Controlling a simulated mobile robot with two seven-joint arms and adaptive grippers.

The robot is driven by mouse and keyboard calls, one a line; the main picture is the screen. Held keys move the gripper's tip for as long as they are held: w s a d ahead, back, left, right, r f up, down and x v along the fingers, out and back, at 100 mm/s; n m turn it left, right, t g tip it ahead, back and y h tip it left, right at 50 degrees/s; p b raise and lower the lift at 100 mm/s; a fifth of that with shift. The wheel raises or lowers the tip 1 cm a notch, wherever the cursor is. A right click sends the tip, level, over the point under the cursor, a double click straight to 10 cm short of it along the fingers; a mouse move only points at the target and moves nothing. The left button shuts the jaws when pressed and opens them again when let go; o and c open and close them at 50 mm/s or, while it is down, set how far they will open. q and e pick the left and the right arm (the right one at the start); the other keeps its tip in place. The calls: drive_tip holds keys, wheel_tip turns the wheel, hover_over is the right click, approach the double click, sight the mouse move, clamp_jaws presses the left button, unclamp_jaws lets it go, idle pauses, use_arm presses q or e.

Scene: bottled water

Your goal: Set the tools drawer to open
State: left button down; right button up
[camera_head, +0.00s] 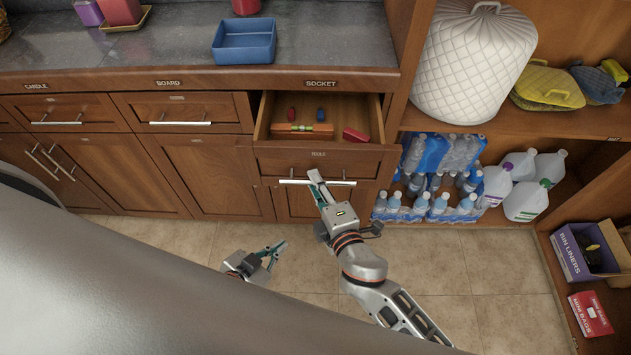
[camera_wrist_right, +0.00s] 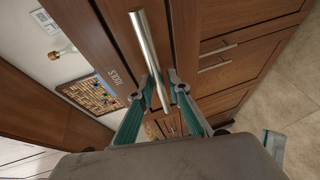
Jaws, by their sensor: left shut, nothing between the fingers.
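The tools drawer (camera_head: 312,161), its front labelled TOOLS, stands pulled out under the counter, with its inside showing. Several items lie in it, including an orange level-like bar (camera_head: 298,128) and a red piece (camera_head: 355,135). Its silver bar handle (camera_head: 290,181) also shows in the right wrist view (camera_wrist_right: 143,42). My right gripper (camera_head: 316,178) is at the handle; its fingers (camera_wrist_right: 164,77) stand on either side of the bar, with a gap at the right finger. My left gripper (camera_head: 277,249) is shut and empty, low over the floor, apart from the cabinet.
Shut board (camera_head: 178,108) and candle (camera_head: 55,108) drawers are to the left. A blue tray (camera_head: 245,42) sits on the counter. Bottled water and jugs (camera_head: 528,200) fill the lower right shelf. A bin liners box (camera_head: 575,255) is farther right. The tiled floor (camera_head: 490,265) has free room.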

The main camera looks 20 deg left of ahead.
drive_tip(key=shift+w+a, duration=0.2)
clamp_jaws()
drive_tip(key=s+d, duration=0.2)
drive_tip(key=s, duration=0.6)
drive_tip(key=shift+s+d, duration=0.3)
drive_tip(key=shift+f, duration=0.1)
unclamp_jaws()
